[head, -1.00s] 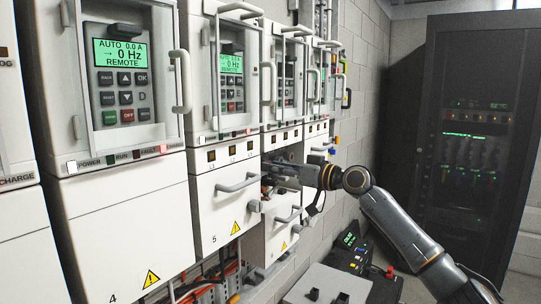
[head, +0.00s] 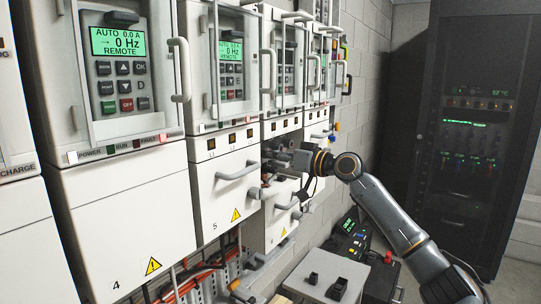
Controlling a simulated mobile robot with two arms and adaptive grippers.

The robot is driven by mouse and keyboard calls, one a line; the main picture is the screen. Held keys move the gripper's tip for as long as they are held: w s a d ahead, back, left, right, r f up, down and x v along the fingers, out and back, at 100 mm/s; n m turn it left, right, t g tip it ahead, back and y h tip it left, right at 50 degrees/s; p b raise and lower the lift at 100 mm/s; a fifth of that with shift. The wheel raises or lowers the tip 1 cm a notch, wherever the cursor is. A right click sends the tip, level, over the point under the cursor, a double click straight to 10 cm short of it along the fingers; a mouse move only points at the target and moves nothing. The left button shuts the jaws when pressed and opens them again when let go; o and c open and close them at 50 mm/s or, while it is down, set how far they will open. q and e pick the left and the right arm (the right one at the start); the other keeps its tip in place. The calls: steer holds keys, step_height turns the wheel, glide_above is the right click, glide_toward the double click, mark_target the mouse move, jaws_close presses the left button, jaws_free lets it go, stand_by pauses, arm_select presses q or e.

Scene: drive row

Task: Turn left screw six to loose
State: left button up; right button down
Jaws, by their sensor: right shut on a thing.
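My right gripper (head: 275,157) reaches in from the right to the upper left of the lower cover of the third drive (head: 279,232), just past the drive marked 5. Its fingers are shut at what appears to be left screw six. The fingers hide the screw, so its turn position cannot be read. The cover's grey handle (head: 288,204) shows below the gripper. My left gripper is not in view.
Drive 5's cover (head: 210,210) with its protruding handle (head: 239,172) is just left of the gripper. Drive 4 (head: 125,220) stands nearer. A grey box (head: 325,270) and a black case (head: 350,238) are below the arm. A dark cabinet (head: 465,200) stands at the right.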

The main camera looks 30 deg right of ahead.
steer(key=shift+m, duration=0.6)
steer(key=c, duration=1.3)
jaws_free()
steer(key=shift+c, duration=0.2)
steer(key=shift+s+d, duration=0.1)
steer(key=v, duration=1.2)
